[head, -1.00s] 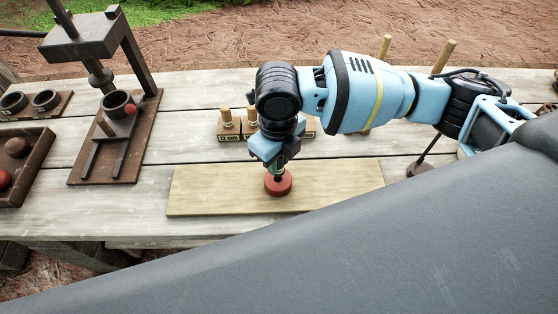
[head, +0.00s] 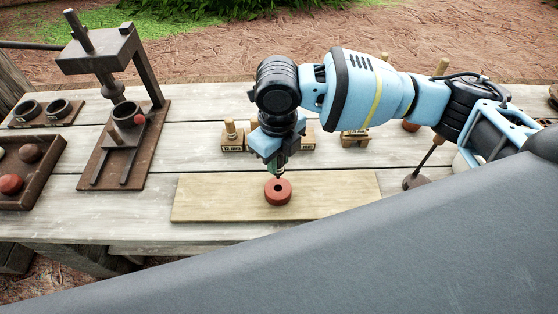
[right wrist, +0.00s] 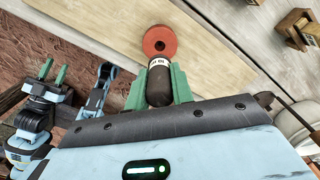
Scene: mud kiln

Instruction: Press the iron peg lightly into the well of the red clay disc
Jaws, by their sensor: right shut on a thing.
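The red clay disc (head: 278,191) lies flat on the pale board, its dark central well open and empty to view. It also shows in the right wrist view (right wrist: 147,43). My right gripper (head: 279,172) is just behind and above the disc. Its green fingers are shut on the dark iron peg (right wrist: 158,88), which has a white label band near its far end. The peg appears apart from the disc, and its tip overlaps the disc's near edge in the right wrist view. My left gripper (right wrist: 53,74) is off at the left there, open and empty.
The pale board (head: 215,200) is otherwise bare. A press (head: 120,140) and a tray of clay balls (head: 45,185) stand at left. Labelled wooden blocks (head: 232,143) sit behind my right gripper. A dark-footed tool (head: 416,181) stands at right.

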